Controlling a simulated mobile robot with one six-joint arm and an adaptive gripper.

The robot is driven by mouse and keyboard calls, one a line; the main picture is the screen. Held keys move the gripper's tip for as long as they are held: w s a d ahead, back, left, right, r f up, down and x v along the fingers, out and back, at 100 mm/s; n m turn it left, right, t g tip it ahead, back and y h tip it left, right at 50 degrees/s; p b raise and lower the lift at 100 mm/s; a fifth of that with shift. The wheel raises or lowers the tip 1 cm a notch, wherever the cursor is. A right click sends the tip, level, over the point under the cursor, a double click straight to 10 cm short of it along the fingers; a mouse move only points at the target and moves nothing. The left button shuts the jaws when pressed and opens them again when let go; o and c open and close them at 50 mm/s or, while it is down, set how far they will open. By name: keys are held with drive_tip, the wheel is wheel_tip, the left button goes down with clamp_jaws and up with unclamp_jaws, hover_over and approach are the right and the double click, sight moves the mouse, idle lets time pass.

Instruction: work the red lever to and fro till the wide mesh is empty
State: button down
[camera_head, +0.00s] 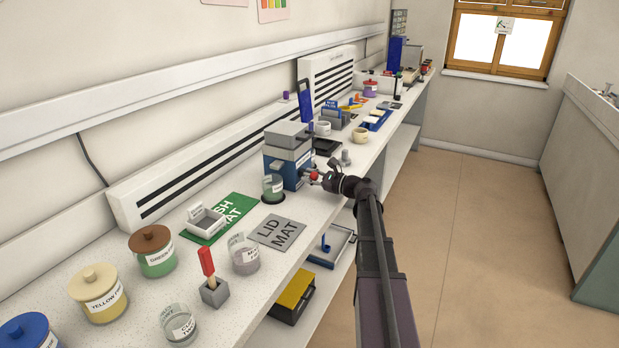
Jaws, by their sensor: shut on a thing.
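A blue and grey boxy device (287,155) stands on the long white bench, left of the picture's middle. The red lever (314,176) shows as a small red knob at its right side. My gripper (321,178) reaches in from the lower right and is shut on the red lever; the fingers are small and partly hidden in this view. A clear glass jar (273,188) stands at the device's front on a dark round spot. I cannot make out the wide mesh or what is in it.
In front lie a green mat (232,212) with a small white tray (205,222) and a grey lid mat (277,233). A glass cup (244,256), a red-handled tool in a grey block (213,291) and lidded jars (152,252) stand nearer. The floor right of the bench is clear.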

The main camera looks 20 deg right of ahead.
sight(309, 165)
drive_tip(key=w+d, duration=0.3)
drive_tip(key=d, duration=0.2)
drive_tip(key=shift+w, duration=0.4)
drive_tip(key=c, duration=0.7)
unclamp_jaws()
drive_tip(key=shift+s+d, duration=0.2)
drive_tip(key=shift+s, duration=0.2)
drive_tip(key=v, duration=1.1)
